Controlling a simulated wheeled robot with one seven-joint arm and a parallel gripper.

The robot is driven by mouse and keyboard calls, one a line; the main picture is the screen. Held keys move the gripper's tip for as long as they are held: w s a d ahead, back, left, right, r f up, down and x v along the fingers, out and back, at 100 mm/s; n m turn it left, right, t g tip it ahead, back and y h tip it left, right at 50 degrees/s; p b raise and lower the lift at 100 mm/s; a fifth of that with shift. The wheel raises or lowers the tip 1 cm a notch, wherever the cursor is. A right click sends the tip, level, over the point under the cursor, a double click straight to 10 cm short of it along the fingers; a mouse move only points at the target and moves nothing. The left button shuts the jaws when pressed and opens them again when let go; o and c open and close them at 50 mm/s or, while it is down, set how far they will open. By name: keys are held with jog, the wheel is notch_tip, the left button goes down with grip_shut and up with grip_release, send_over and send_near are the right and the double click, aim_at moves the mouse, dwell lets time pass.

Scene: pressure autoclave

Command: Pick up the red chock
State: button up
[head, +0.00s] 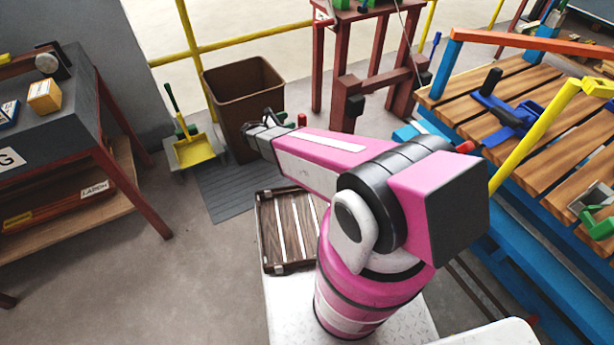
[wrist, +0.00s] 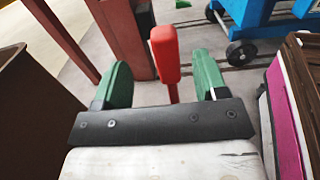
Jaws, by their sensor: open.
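A red upright piece (wrist: 165,55), apparently the red chock, shows in the wrist view with a broad top and a narrower lower part. It lies in line with the gap of my gripper (wrist: 161,66), whose two green fingers are open. Bare gaps show on both sides of it, and I see no contact. I cannot tell how deep it is between the fingers. Its lower end is hidden behind the black gripper bar. In the head view, a small red thing (head: 302,119) shows just right of my gripper (head: 264,122), likely the same piece.
A brown bin (head: 243,88) stands close behind my gripper. A yellow dustpan (head: 194,150) is to its left. A dark red stand (head: 345,65) is behind to the right, and a blue-framed slatted table (head: 560,95) is at the right. A dark slatted crate (head: 283,238) lies nearer.

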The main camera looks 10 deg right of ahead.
aim_at(306, 116)
jog(key=x, duration=0.9)
jog(key=shift+s+d+f, duration=0.1)
jog(key=shift+s+f, duration=0.15)
jog(key=shift+r, duration=0.1)
grip_shut()
